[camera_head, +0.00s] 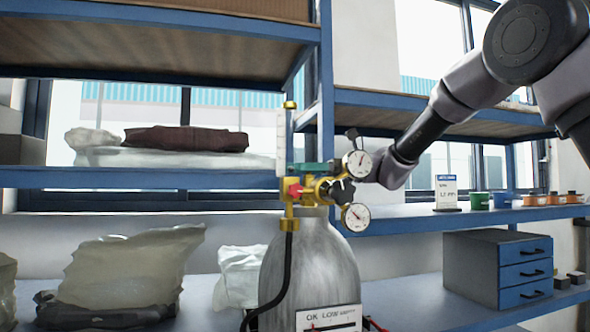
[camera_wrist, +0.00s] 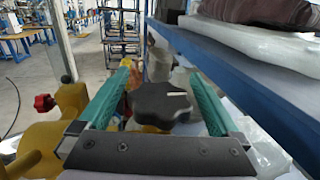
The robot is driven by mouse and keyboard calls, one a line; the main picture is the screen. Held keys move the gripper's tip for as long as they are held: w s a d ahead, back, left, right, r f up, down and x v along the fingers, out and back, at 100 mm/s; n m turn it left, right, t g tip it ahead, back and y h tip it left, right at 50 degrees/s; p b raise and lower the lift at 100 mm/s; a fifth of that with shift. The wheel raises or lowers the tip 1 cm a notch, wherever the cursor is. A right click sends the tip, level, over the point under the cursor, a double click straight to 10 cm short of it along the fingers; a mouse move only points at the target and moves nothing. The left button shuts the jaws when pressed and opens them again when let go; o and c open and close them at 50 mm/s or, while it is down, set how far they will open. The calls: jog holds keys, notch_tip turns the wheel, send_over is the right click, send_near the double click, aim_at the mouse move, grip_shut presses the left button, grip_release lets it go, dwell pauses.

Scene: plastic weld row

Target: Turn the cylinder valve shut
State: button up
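A grey gas cylinder (camera_head: 312,270) stands upright in the head view, with brass valve fittings (camera_head: 290,222) on top. In the wrist view a black lobed knob (camera_wrist: 161,104) with a white mark sits between the two teal fingers of my gripper (camera_wrist: 158,72). The fingers are apart, one on each side of the knob, with no clear contact. In the head view one teal finger (camera_head: 313,169) shows above the fittings; the rest is hidden behind the gauges. A black knob (camera_head: 342,190) shows beside it; I cannot tell surely whether it is the same knob.
Two round gauges (camera_head: 358,163) stick out right of the fittings. A red knob (camera_head: 292,188) is at their left, with a black hose (camera_head: 287,270) below. Blue shelving (camera_head: 150,178) with plastic bundles stands behind. A drawer cabinet (camera_head: 500,268) stands right.

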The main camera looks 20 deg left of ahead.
jog(key=v, duration=1)
jog(key=shift+w+d, duration=0.2)
jog(key=shift+d, duration=0.15)
